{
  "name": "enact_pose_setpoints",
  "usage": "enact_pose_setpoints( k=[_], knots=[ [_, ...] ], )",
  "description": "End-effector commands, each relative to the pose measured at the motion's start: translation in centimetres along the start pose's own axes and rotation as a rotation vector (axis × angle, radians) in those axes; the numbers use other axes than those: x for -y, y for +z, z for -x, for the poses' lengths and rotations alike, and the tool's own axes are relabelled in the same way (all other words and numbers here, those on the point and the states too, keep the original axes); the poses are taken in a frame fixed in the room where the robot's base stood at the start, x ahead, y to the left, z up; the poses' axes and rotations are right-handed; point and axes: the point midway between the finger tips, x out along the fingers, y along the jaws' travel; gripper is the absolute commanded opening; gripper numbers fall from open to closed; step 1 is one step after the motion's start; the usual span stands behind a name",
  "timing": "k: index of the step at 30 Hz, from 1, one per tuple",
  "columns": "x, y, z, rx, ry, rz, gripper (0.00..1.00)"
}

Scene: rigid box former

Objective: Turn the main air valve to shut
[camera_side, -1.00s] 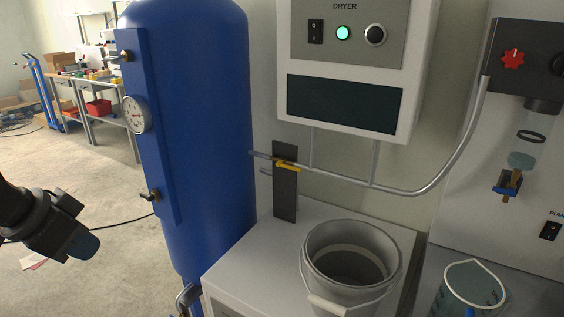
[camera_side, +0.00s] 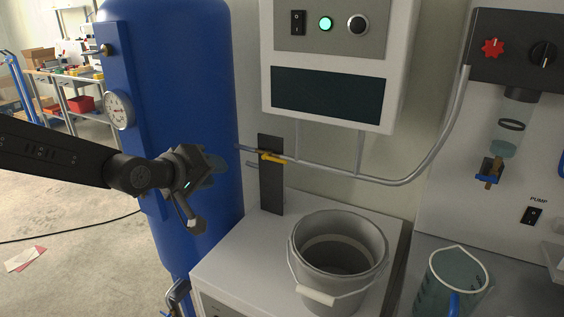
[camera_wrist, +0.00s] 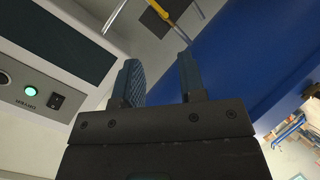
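The valve's yellow handle (camera_side: 272,157) lies roughly along the grey pipe (camera_side: 335,171), in front of a dark upright plate (camera_side: 271,188) between the blue tank and the dryer. In the wrist view the yellow handle (camera_wrist: 160,10) shows at the top edge, partly cut off, beyond my fingertips. My gripper (camera_side: 213,168) is in front of the blue tank, to the left of the handle and apart from it. In the wrist view my gripper (camera_wrist: 160,72) has its two blue fingers apart with nothing between them.
The blue tank (camera_side: 205,80) with its gauge (camera_side: 118,110) stands behind my arm. The dryer box (camera_side: 330,95) hangs above right of the valve. A grey bucket (camera_side: 337,245) stands on the cabinet below. A clear jug (camera_side: 452,285) is at the lower right.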

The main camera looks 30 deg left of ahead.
Motion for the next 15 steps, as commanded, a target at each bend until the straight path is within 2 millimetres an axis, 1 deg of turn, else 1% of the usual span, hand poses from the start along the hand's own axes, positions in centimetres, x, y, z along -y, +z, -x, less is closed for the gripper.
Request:
enact_pose_setpoints(
  k=[1,3,6,10,12,15],
  knots=[
    [0.0,0.6,-2.4,-0.028,0.034,0.078,0.37],
    [-0.2,1.1,-5.1,-0.078,0.100,0.195,0.37],
    [-0.1,2.0,-8.3,-0.138,0.194,0.346,0.37],
    [0.5,3.1,-11.1,-0.191,0.302,0.494,0.37],
    [0.9,3.6,-11.9,-0.209,0.345,0.547,0.37],
    [1.1,3.9,-12.5,-0.224,0.385,0.593,0.37]
  ],
)
